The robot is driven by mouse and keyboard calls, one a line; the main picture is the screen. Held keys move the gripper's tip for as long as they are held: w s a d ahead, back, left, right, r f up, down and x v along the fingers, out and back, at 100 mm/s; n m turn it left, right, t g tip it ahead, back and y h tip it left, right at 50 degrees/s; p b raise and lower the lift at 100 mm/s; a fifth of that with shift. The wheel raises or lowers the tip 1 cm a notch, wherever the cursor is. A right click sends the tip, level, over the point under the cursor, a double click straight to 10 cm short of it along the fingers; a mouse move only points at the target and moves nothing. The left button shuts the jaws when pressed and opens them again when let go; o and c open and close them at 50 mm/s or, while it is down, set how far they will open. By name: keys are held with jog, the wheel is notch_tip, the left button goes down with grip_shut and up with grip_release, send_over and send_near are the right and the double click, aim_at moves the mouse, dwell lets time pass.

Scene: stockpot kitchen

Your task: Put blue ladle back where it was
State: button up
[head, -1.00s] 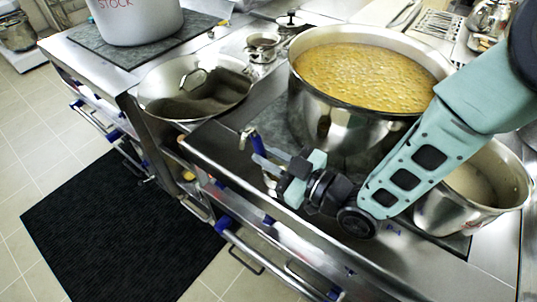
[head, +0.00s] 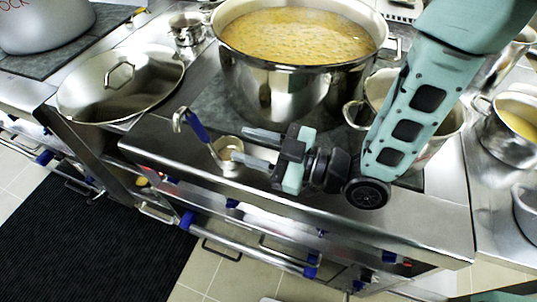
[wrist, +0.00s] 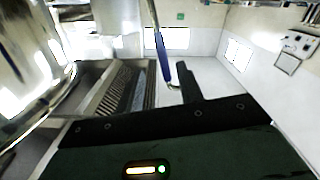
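The blue ladle (head: 199,127) has a blue handle with a metal hook at its top and leans over the stove's front edge. Its pale round bowl (head: 229,147) is low, just left of my gripper's fingertips. My gripper (head: 241,146) is open, its two fingers apart and pointing left, with nothing seen held between them. In the wrist view the ladle's blue handle (wrist: 162,55) and hook stand close beside one dark finger (wrist: 188,82). I cannot tell whether they touch. What the bowl rests on is unclear.
A large pot of soup (head: 262,85) stands behind my gripper, with a smaller pot (head: 381,88) partly behind my arm. The stove's front rail (head: 250,249) runs below. A black mat (head: 85,245) lies on the floor.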

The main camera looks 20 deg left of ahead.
jog(key=d, duration=0.2)
jog(key=d+b, duration=0.1)
jog(key=shift+s+d+r, duration=0.1)
jog(key=shift+s+d, duration=0.1)
jog(key=shift+d, duration=0.15)
jog(key=w+d+m+t+h, duration=0.2)
jog(key=w+d+m+h, duration=0.3)
jog(key=d+h, duration=0.55)
jog(key=s+d+r+m+g+h, duration=0.1)
jog(key=s+d+r+m+h, duration=0.2)
jog(key=s+d, duration=0.3)
jog(key=s+d+r+m+g+h, duration=0.2)
jog(key=s+d+r+m+h, duration=0.1)
jog(key=s+d, duration=0.3)
jog(key=shift+s+m+g+h, duration=0.25)
jog(key=shift+m+g+h, duration=0.1)
jog(key=shift+m, duration=0.15)
